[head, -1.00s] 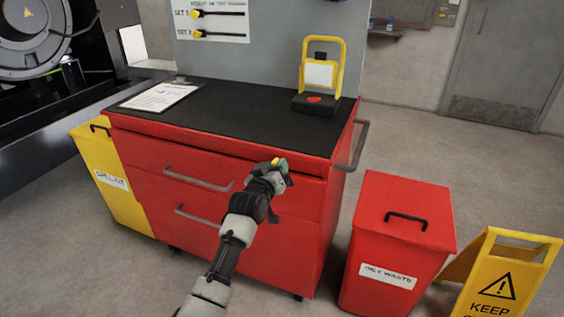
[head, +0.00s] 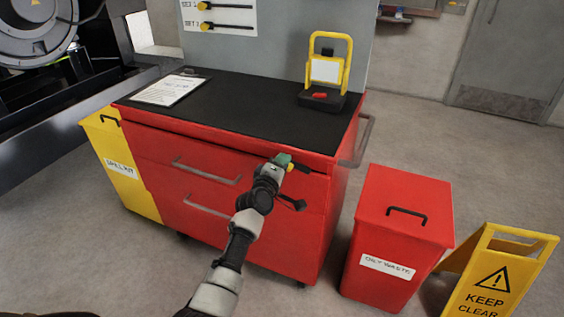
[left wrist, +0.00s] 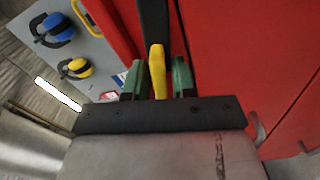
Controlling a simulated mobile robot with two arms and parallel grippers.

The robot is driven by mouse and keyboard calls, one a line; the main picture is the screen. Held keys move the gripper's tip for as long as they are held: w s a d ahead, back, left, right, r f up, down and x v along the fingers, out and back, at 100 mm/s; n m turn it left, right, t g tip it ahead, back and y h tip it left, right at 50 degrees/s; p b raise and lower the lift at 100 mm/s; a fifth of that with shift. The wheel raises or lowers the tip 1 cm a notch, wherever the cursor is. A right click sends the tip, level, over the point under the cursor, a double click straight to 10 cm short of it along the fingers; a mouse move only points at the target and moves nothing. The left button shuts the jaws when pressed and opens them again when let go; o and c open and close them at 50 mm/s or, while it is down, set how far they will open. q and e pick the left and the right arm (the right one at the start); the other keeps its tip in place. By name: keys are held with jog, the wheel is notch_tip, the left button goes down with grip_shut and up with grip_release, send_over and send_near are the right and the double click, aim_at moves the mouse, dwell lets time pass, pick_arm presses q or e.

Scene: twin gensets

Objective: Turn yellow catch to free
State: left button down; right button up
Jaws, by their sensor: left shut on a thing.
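The yellow catch (left wrist: 157,68) shows in the left wrist view as a narrow upright yellow piece in front of a dark strip, on the red cart (head: 227,178). My left gripper (head: 284,160) is at the upper front edge of the cart, towards its right side, in the head view. In the left wrist view its two green fingertips (left wrist: 158,80) stand on either side of the catch, shut on it. My right gripper is in neither view.
A red bin (head: 402,235) and a yellow warning sign (head: 497,283) stand right of the cart. A yellow bin (head: 124,175) stands left. A clipboard (head: 172,90) and a yellow-framed stand (head: 326,85) are on the black top. A grey panel with blue and yellow round parts (left wrist: 95,47) shows in the wrist view.

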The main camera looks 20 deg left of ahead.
pick_arm(q)
jog(key=shift+n, duration=1.3)
jog(key=c, duration=1.2)
grip_release()
jog(key=shift+o, duration=0.2)
jog(key=shift+f, duration=0.1)
jog(key=s+p, duration=0.2)
jog(key=s, duration=0.8)
jog(key=shift+s+a, duration=0.2)
jog(key=shift+s, duration=0.2)
